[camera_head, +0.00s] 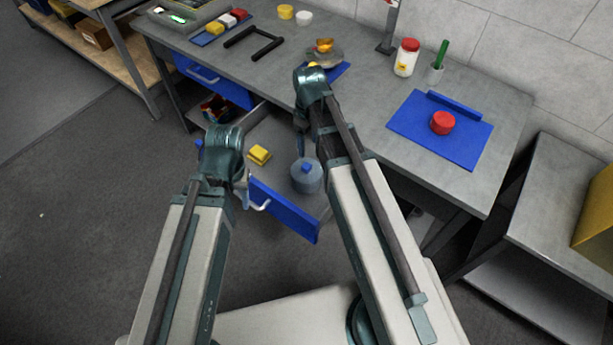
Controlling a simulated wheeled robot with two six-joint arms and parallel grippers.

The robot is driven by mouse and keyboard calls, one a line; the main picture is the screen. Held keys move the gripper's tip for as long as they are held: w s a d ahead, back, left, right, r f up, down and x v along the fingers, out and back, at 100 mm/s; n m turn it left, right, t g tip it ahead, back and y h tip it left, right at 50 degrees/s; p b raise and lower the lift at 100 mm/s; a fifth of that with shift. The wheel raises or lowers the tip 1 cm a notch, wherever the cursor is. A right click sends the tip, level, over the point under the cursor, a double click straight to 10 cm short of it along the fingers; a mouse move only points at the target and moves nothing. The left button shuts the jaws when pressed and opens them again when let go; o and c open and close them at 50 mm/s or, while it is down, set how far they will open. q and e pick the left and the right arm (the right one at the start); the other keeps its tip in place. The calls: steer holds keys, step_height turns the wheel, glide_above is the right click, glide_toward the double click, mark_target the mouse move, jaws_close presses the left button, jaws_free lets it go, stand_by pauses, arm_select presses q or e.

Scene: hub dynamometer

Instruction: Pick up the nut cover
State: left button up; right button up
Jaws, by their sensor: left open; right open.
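Nothing in view is marked as the nut cover, so I cannot tell which item it is. A round red cap-like piece (442,123) rests on a blue mat (465,150) at the right of the bench. An open drawer with a blue front (285,212) holds a yellow block (259,154) and a grey-blue round piece with a blue knob (306,175). My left gripper (243,192) is open at the left side of this drawer. My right gripper (301,145) is open above the drawer, near the round piece, and partly hidden by its own wrist. I see nothing held in either.
The grey bench (370,110) carries a metal piece with an orange top (324,52), a red-lidded jar (406,57), a cup with a green stick (436,70) and a black frame (254,45). A cabinet (540,220) stands at right. The bench's front middle is clear.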

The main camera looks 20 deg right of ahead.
steer(key=b, duration=0.5)
glide_above(306, 165)
steer(key=f, duration=0.6)
steer(key=shift+s+d, duration=0.25)
steer(key=shift+s, duration=0.05)
steer(key=shift+r, duration=0.1)
steer(key=f+b, duration=0.5)
steer(key=shift+w+a+f, duration=0.2)
steer(key=shift+w, duration=0.05)
steer(key=shift+r, duration=0.1)
jaws_close()
